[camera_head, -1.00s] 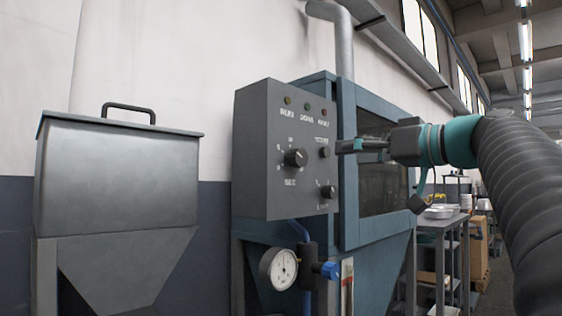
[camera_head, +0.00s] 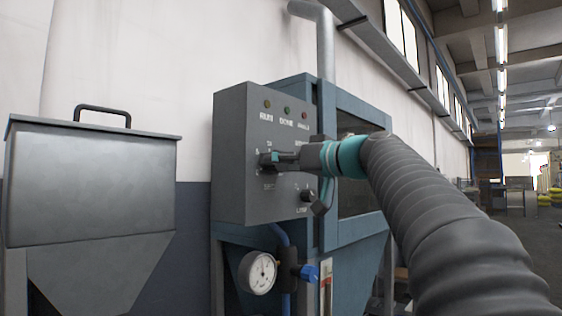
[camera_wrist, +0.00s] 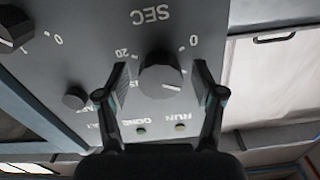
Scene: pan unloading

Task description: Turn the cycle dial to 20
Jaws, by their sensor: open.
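The cycle dial (camera_wrist: 162,72) is a dark round knob on the grey control panel (camera_head: 232,195), with "SEC" printed by it. The wrist view is upside down. It shows "20" left of the dial and "0" to its right, with a small pale mark on the lower right of the knob's face. My gripper (camera_wrist: 161,88) is open, with one finger on each side of the dial. I see gaps between fingers and knob. In the head view my gripper (camera_head: 272,160) is at the panel and hides most of the dial.
A smaller knob (camera_wrist: 75,97) and a larger dial (camera_wrist: 14,30) share the panel, left in the wrist view. Indicator lamps (camera_head: 287,110) sit above. A pressure gauge (camera_head: 258,272) and blue valve (camera_head: 308,272) are below. A grey lidded hopper (camera_head: 90,185) stands left.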

